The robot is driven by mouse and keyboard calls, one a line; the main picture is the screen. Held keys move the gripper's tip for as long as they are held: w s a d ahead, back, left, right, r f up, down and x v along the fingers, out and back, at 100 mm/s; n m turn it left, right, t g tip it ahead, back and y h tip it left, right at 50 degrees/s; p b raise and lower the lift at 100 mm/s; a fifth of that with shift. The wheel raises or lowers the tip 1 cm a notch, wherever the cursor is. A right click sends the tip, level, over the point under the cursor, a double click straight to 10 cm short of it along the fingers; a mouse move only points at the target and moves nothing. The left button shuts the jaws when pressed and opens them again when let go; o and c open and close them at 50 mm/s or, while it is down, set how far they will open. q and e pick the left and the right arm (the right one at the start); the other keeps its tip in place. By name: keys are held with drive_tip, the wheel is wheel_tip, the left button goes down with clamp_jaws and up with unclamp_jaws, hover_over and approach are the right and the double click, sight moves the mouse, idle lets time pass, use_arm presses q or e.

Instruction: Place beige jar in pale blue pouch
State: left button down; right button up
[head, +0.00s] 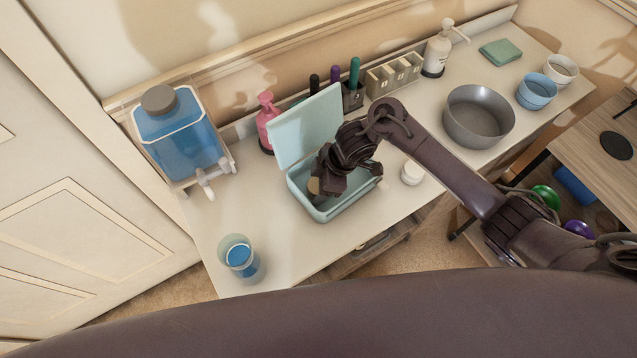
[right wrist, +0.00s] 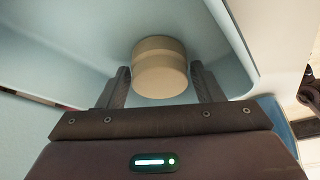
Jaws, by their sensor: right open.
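The pale blue pouch (head: 322,214) is an open box on the white table, its lid (head: 306,128) standing up at the back. My right gripper (head: 318,184) is down inside it near the left end. The beige jar (right wrist: 160,72), a short round thing, shows between the two open fingers of my right gripper (right wrist: 161,84) in the right wrist view, with the pale blue walls around it. In the head view only a small part of the jar (head: 314,186) shows beside the dark gripper. Whether it touches the pouch floor is hard to tell. My left gripper is out of view.
A small white jar (head: 411,173) stands right of the pouch. A blue dispenser (head: 180,140) is at the left, a glass with blue liquid (head: 241,258) at the front left. A pink bottle (head: 267,120) stands behind the pouch; a grey bowl (head: 478,117) is farther right.

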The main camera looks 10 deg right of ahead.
drive_tip(key=p+v, duration=0.2)
drive_tip(key=v, duration=1)
drive_tip(key=shift+r, duration=0.1)
